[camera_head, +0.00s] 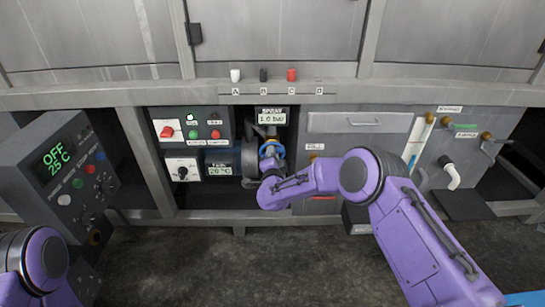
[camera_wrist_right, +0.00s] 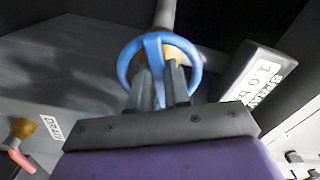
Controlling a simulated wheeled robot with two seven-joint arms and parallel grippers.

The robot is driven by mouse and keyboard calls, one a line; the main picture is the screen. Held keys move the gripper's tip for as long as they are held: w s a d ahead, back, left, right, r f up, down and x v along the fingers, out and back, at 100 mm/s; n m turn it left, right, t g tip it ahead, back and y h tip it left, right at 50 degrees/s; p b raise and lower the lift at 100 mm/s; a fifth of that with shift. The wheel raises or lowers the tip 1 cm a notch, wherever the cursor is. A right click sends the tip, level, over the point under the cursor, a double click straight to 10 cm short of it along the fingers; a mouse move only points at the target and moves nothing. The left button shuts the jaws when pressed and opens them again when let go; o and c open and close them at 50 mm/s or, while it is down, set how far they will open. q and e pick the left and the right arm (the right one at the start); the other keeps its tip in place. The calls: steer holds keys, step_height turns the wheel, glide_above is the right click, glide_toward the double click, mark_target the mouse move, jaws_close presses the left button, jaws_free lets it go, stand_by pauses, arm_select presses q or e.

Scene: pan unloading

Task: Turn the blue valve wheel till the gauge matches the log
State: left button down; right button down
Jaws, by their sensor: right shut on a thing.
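The blue valve wheel (camera_head: 270,147) is in the recess at the middle of the panel, partly hidden by my right arm. It shows more clearly in the right wrist view (camera_wrist_right: 153,47), on a brass-coloured hub and grey stem. My right gripper (camera_wrist_right: 160,88) is shut on the wheel, its fingers at the spoke and near rim. The gauge is a display labelled SPRAY (camera_head: 271,117) just above the wheel and reads 1.0 bar. I make out no log in either view. My left gripper is out of view; only part of my left arm shows at the lower left.
A dark control box (camera_head: 62,165) at the left shows OFF and 25 °C. A panel with a red switch (camera_head: 167,131) and a tank display (camera_head: 220,170) reading 20 °C is left of the wheel. Taps and a white spout (camera_head: 450,172) are at the right.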

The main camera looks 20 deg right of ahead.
steer(key=m+b, duration=0.2)
steer(key=m, duration=0.4)
steer(key=shift+a+f, duration=0.1)
stand_by(0.5)
steer(key=c, duration=1.1)
jaws_free()
steer(key=p+v, duration=0.3)
steer(key=v, duration=0.7)
steer(key=shift+s, duration=0.35)
